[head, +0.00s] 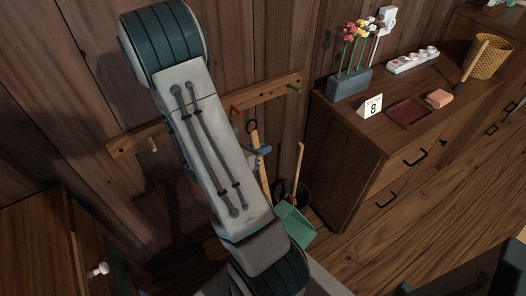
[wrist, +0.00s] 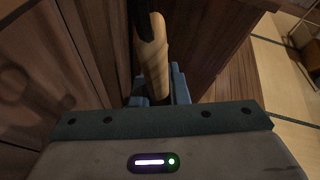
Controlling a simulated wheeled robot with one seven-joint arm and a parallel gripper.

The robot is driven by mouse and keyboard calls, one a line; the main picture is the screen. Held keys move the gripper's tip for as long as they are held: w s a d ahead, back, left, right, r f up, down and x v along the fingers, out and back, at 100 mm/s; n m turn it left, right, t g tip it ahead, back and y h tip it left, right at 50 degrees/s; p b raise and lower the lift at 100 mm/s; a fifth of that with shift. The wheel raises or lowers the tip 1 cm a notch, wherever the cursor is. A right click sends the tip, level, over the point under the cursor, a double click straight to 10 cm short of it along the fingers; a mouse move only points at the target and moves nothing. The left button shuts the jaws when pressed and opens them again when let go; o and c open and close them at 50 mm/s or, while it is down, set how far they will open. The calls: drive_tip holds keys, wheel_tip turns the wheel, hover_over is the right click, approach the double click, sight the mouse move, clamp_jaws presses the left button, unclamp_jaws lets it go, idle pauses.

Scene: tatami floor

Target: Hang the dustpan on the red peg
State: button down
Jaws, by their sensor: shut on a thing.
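The dustpan has a green pan (head: 293,226) and a pale wooden handle (head: 257,142) with a dark ring (head: 252,127) at its top. My gripper (head: 262,151) is shut on the handle, with blue fingers on both sides of it; the handle also shows in the wrist view (wrist: 153,60). The dustpan hangs roughly upright, its lower handle partly hidden by my arm. The red peg (head: 236,110) sits on a wooden rail (head: 262,97) on the wall. In the head view the ring appears just below and right of the red peg, apart from it.
The rail also bears a green peg (head: 295,88) and a pale peg (head: 153,145). A wooden stick (head: 299,165) stands by a dark bin (head: 306,194) beside the cabinet (head: 365,150). The cabinet top holds flowers (head: 356,40), a number card (head: 373,105) and a tray (head: 408,113).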

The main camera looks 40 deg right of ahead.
drive_tip(key=w+d+f, duration=0.1)
drive_tip(key=w+d, duration=0.1)
drive_tip(key=w, duration=0.7)
drive_tip(key=shift+w+d+f+p, duration=0.15)
drive_tip(key=shift+w+f+p, duration=0.05)
drive_tip(key=shift+f+p, duration=0.1)
idle(0.6)
idle(0.6)
